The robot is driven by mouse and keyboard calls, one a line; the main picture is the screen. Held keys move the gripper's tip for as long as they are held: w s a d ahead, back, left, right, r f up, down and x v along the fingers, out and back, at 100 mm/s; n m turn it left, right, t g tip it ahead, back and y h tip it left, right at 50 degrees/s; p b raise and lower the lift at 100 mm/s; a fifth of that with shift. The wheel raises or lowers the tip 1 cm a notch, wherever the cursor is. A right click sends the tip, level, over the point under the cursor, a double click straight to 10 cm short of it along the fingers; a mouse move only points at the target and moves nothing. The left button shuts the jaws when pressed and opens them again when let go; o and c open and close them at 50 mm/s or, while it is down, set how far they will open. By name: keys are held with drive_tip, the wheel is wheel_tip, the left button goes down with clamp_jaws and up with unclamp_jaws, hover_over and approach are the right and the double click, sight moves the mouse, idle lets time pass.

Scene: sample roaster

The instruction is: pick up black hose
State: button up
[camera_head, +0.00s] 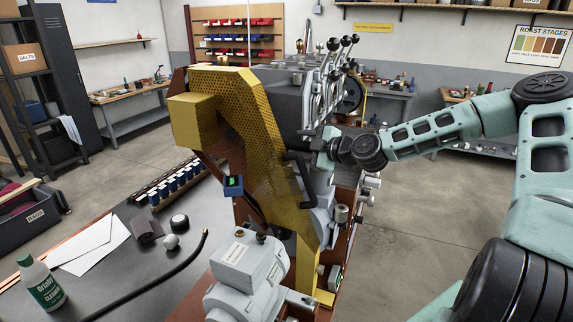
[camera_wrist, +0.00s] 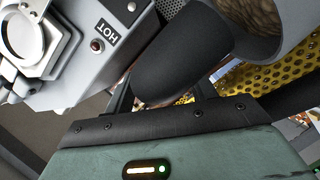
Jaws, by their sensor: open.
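The black hose (camera_head: 150,283) lies in a curve on the dark worktop at the lower left of the head view. One end, with a brass-coloured tip, points up near the grey motor housing; the other runs out of the bottom edge. My gripper (camera_head: 322,157) is away from it, up and to the right, beside the roaster's front. Its jaws are open, and its fingertips are small and partly lost against the machine. In the wrist view, a dark rounded part (camera_wrist: 185,55) is close before my gripper (camera_wrist: 163,92); I cannot tell whether they touch. The hose is not identifiable there.
The roaster's yellow perforated guard (camera_head: 225,95) stands between my gripper and the hose. Open floor lies right of the roaster.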

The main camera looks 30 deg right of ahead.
clamp_jaws()
